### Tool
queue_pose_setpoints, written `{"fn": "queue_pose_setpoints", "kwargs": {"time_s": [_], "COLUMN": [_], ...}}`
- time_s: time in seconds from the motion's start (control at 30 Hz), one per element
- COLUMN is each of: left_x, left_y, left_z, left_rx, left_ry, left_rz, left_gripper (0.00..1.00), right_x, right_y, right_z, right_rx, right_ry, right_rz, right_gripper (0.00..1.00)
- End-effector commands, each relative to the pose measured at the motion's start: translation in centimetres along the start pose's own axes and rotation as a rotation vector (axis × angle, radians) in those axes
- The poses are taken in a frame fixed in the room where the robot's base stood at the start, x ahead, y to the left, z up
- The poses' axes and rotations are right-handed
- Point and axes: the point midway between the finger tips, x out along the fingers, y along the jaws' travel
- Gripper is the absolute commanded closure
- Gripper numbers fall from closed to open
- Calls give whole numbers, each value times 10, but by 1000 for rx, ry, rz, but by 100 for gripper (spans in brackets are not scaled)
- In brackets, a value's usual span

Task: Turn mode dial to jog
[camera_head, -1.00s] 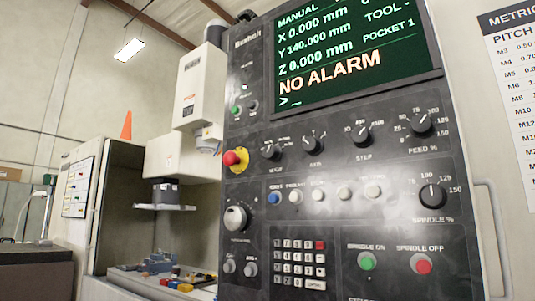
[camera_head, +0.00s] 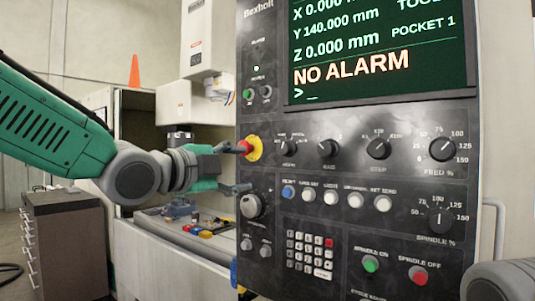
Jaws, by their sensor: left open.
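The mode dial (camera_head: 288,147) is the leftmost black knob in the upper row on the dark control panel (camera_head: 400,112). Its label is blurred and I cannot tell its setting. My left gripper (camera_head: 243,168) comes in from the left, open and empty, at the panel's left edge. Its fingers are left of and below the mode dial, apart from it. The red emergency stop (camera_head: 244,147) on its yellow ring (camera_head: 255,148) is close beside the upper finger; I cannot tell whether they touch. My right gripper is not in view.
More knobs (camera_head: 329,147) continue the row rightward. Round buttons (camera_head: 331,198) sit below, the leftmost blue. A large handwheel (camera_head: 251,206) is just under my left gripper. The screen (camera_head: 380,60) reads NO ALARM. A grey drawer cabinet (camera_head: 66,240) stands at left.

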Motion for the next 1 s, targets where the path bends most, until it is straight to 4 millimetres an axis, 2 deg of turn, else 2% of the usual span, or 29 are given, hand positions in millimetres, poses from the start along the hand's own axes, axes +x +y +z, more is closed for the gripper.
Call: {"fn": "queue_pose_setpoints", "kwargs": {"time_s": [0.03,0.13,0.27,0.37,0.6,0.8,1.0], "left_x": [-2,-2,8,24,75,111,129], "left_y": [-19,-34,-36,-36,-39,-40,-40], "left_z": [-8,-14,-15,-16,-18,-19,-19], "left_rx": [34,72,79,77,75,74,76], "left_ry": [10,20,21,21,22,22,21], "left_rz": [-20,-39,-40,-39,-41,-42,-41], "left_gripper": [50,50,50,50,50,50,50], "right_x": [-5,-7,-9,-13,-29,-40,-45], "right_y": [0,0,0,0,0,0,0], "right_z": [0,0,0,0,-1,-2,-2], "right_rx": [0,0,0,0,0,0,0], "right_ry": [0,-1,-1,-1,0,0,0], "right_rz": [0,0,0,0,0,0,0], "right_gripper": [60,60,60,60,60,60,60]}}
